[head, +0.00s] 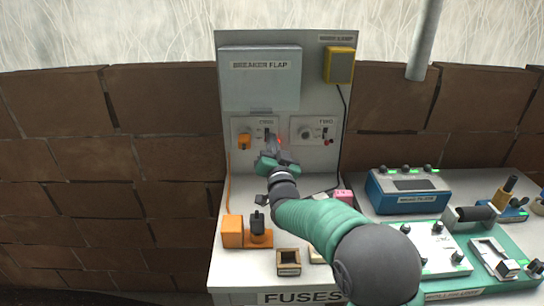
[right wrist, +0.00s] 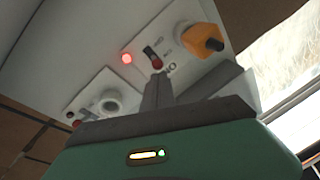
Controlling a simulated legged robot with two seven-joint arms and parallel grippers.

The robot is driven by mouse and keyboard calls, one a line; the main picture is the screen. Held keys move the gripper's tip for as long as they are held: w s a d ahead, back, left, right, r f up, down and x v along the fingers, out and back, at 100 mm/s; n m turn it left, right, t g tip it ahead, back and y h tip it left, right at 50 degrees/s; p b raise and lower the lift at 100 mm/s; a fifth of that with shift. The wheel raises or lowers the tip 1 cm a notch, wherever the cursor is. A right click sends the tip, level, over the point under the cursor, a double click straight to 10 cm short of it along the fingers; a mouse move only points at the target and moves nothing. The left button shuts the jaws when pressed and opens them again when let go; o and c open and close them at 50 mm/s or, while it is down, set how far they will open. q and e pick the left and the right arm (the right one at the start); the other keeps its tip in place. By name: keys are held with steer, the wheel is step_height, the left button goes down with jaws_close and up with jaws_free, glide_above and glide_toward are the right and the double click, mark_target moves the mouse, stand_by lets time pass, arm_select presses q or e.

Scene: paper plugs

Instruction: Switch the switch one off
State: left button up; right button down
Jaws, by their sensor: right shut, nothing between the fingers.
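The switch one (right wrist: 154,58) is a small dark lever with a red tip on the white plate of socket one (head: 243,127). A red light (right wrist: 127,58) glows beside it. An orange plug (head: 244,142) sits in that socket and also shows in the right wrist view (right wrist: 200,38). My right gripper (head: 272,145) is shut and empty, with its fingertips close against the lever in the right wrist view (right wrist: 157,82). I cannot tell whether they touch. The gripper partly hides the switch in the head view. My left gripper is out of view.
Socket two (head: 306,133), with its own switch, is to the right on the same panel. The breaker flap (head: 260,85) is above. An orange block with a black plug (head: 259,235), a small wooden box (head: 288,262) and a blue device (head: 408,190) stand on the worktops.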

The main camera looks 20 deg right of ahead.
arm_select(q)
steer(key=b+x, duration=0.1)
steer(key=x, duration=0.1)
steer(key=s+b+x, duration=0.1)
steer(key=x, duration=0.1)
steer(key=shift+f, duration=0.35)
arm_select(e)
steer(key=shift+s+f+t, duration=0.1)
steer(key=shift+f+t, duration=0.3)
steer(key=shift+t, duration=0.4)
